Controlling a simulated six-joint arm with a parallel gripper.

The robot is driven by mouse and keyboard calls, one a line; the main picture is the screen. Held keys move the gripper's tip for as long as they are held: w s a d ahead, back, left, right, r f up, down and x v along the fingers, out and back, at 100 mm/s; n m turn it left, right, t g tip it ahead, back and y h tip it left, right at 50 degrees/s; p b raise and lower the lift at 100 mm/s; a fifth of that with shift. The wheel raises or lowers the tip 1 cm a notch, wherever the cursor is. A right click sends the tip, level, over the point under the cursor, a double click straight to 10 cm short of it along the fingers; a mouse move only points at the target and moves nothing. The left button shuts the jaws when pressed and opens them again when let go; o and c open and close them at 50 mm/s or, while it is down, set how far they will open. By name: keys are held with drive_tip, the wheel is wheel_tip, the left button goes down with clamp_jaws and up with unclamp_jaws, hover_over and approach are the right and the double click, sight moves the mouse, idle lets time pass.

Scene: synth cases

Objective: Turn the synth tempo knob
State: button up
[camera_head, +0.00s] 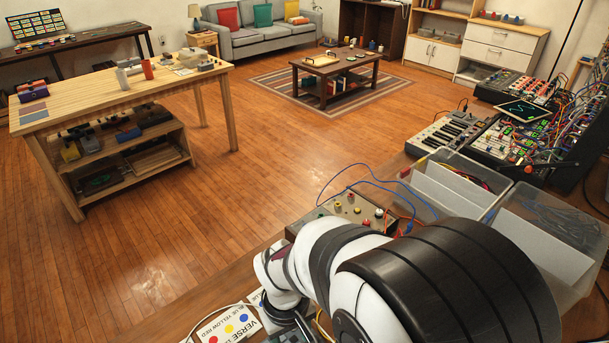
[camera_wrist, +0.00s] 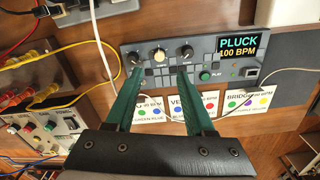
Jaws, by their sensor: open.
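A grey synth panel (camera_wrist: 222,52) shows in the wrist view with three knobs along its upper left. The left knob (camera_wrist: 136,58) and right knob (camera_wrist: 185,53) are dark; the middle knob (camera_wrist: 159,57) is cream. Which one is the tempo knob cannot be read. The display (camera_wrist: 238,48) reads PLUCK and 100 BPM. My gripper (camera_wrist: 160,70) is open, its green fingers reaching over the panel. Its tips lie near the two dark knobs, with the cream knob between them in the picture; contact cannot be told.
Paper cards (camera_wrist: 245,99) lie along the panel's near side. A box with coloured knobs (camera_wrist: 40,128) stands at left, with yellow cables above. In the head view, clear bins (camera_head: 545,220) and a small keyboard (camera_head: 450,132) stand beyond my arm.

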wheel_tip(320, 180, down, 8)
drive_tip(key=shift+d+f, duration=0.15)
drive_tip(key=shift+f, duration=0.05)
drive_tip(key=shift+c, duration=0.3)
clamp_jaws()
